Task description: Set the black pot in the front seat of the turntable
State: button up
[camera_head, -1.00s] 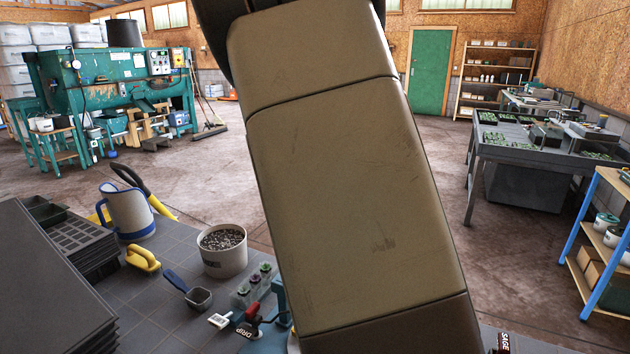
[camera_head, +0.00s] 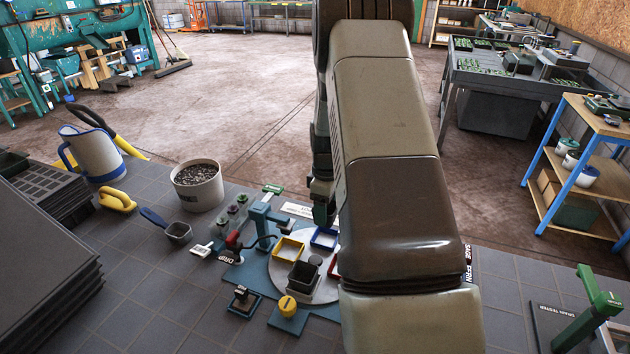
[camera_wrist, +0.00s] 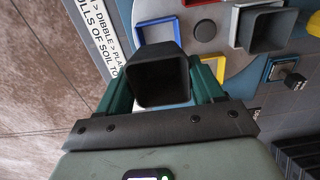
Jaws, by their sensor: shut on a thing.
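My gripper (camera_wrist: 160,88) has green fingers shut on a black square pot (camera_wrist: 160,84), its open top facing the wrist camera. The turntable (camera_head: 277,270) is a pale round plate on a blue base, left of my arm in the head view. It bears a yellow seat frame (camera_head: 288,249), a blue one (camera_head: 323,238) and a red one (camera_head: 333,268), partly hidden by my arm. A dark square pot-like thing (camera_head: 302,277) stands at its front, also in the wrist view (camera_wrist: 268,31). The held pot appears above the plate; its gap and base are hidden.
A teal press (camera_head: 262,222) stands at the turntable's left back. A yellow knob (camera_head: 288,305) and a small black-handled tool (camera_head: 242,298) are in front.

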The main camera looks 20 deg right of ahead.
jog(key=shift+s+f, duration=0.1)
jog(key=shift+f, duration=3.2)
jog(key=shift+f, duration=0.4)
jog(key=o, duration=1.1)
jog(key=shift+c, duration=0.2)
jog(key=shift+r, duration=4)
